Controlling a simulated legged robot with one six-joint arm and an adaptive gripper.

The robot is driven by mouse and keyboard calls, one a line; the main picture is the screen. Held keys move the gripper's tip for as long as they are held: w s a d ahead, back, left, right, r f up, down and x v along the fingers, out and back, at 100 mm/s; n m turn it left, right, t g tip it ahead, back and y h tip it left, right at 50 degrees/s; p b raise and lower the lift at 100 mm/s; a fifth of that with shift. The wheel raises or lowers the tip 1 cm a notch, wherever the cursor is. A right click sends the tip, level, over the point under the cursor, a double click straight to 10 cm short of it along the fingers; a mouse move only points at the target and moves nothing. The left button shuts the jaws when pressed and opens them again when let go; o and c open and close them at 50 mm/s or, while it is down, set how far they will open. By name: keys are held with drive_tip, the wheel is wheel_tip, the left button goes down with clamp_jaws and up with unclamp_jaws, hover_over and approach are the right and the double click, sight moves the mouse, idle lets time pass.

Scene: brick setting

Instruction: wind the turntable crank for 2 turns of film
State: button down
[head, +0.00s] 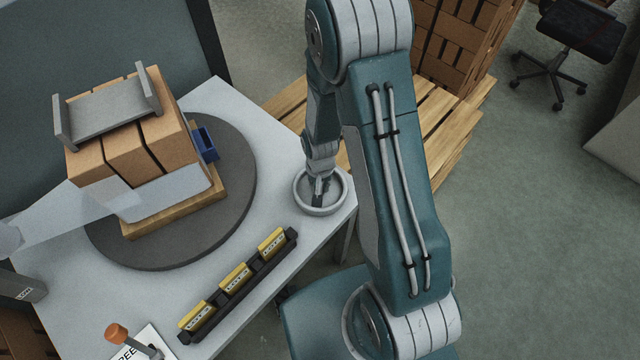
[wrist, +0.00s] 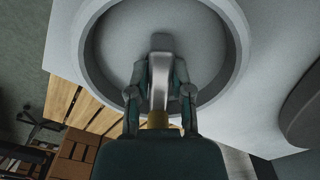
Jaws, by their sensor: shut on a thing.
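The turntable (head: 240,200) is a dark round disc on a pale table. It bears a wooden pallet (head: 180,215) stacked with brown cartons (head: 155,150), with a grey bracket (head: 108,108) on top. Clear film (head: 75,212) runs from the left edge to the load's front. The crank (head: 345,186) is a round grey rim at the table's right corner; the rim also shows in the wrist view (wrist: 243,45). My gripper (head: 319,188) points down inside the rim. In the wrist view its fingers (wrist: 160,92) are shut around the crank's pale grip piece (wrist: 160,75), partly hidden by them.
A black rack (head: 238,288) with three yellow-labelled pieces lies at the table's front edge. An orange-knobbed lever (head: 116,333) stands over a printed sheet at front left. A blue item (head: 206,143) sits beside the cartons. Wooden pallets (head: 455,130) and stacked bricks (head: 450,40) stand behind my arm.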

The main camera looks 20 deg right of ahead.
drive_tip(key=n, duration=0.7)
drive_tip(key=shift+w, duration=0.1)
drive_tip(key=n, duration=1.3)
drive_tip(key=shift+n, duration=0.3)
drive_tip(key=n, duration=0.6)
drive_tip(key=shift+n, duration=0.4)
drive_tip(key=c, duration=0.6)
unclamp_jaws()
drive_tip(key=shift+o, duration=0.2)
wheel_tip(320, 180, up, 12)
